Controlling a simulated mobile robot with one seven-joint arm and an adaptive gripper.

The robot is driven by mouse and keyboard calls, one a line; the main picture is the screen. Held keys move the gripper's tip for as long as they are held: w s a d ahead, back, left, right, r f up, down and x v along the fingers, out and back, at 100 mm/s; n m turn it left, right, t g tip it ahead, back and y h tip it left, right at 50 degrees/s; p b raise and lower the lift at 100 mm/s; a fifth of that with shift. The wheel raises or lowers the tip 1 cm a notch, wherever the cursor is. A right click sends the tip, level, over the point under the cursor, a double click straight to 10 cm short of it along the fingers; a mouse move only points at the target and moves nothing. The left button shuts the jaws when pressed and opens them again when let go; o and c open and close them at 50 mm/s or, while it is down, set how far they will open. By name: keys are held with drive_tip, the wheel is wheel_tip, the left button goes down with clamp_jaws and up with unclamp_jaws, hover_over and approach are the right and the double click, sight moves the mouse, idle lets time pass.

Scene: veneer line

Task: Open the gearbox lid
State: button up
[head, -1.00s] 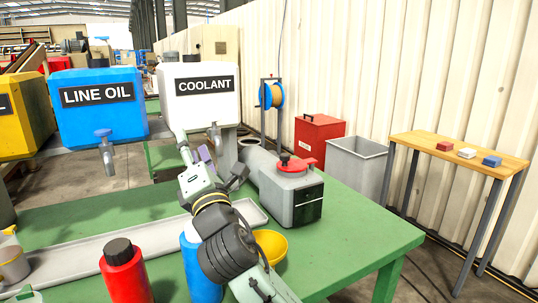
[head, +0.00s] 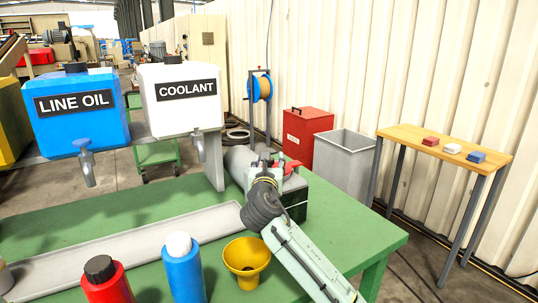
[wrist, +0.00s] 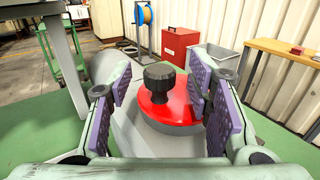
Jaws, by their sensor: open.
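The gearbox (head: 296,207) is a grey housing on the green table, partly hidden behind my arm in the head view. Its round red lid (wrist: 168,113) with a black ribbed knob (wrist: 160,78) fills the middle of the wrist view; a bit of red also shows in the head view (head: 293,166). The lid sits on the housing. My gripper (wrist: 160,88) is open, with one purple-padded finger on each side of the knob. Clear gaps show between the pads and the knob, and nothing is held. In the head view my gripper (head: 266,159) is above the gearbox.
A yellow funnel (head: 246,270), a blue bottle (head: 184,274) and a red bottle (head: 107,285) stand near the table's front. A long grey tray (head: 130,245) lies left of the gearbox. Coolant (head: 180,112) and line oil (head: 80,122) tanks stand behind. A grey bin (head: 347,160) is beyond.

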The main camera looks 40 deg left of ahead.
drive_tip(key=shift+x, duration=1.15)
drive_tip(key=shift+c, duration=0.5)
clamp_jaws()
